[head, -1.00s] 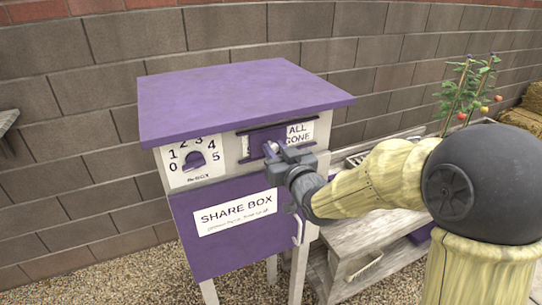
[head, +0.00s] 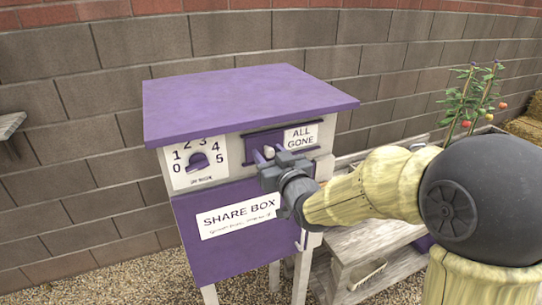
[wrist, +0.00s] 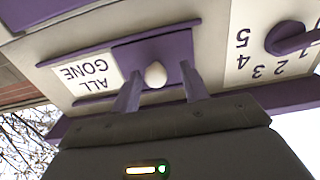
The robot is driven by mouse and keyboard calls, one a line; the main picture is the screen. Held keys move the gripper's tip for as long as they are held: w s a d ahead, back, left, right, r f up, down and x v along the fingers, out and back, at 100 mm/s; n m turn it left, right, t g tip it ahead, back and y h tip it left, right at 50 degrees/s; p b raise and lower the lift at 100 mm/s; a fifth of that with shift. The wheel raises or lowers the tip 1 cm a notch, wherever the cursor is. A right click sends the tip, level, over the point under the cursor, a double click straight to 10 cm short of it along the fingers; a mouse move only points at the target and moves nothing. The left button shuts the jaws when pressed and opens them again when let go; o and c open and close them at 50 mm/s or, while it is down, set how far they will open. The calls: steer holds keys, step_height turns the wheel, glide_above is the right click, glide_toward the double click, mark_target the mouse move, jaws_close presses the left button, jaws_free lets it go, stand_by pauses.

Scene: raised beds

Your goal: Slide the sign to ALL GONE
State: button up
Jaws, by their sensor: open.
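The sliding sign is a purple panel (head: 256,139) in the slot on the front of the share box, with a pale knob (wrist: 155,74) on it. The white ALL GONE label (head: 301,136) shows fully to the right of the panel. In the wrist view the picture is upside down and the label (wrist: 84,79) is on the left. My gripper (head: 266,155) is open in front of the panel. Its two fingers (wrist: 161,72) stand on either side of the knob, with a gap to each.
A number dial (head: 198,162) with a purple pointer is left of the slot. The purple lid (head: 245,100) overhangs above. The SHARE BOX door (head: 225,245) with its handle is below. A wooden bench (head: 375,270) stands to the right, and a block wall is behind.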

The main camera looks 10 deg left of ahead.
steer(key=b+v, duration=0.6)
steer(key=v, duration=1.1)
steer(key=shift+s, duration=0.2)
steer(key=shift+d, duration=0.1)
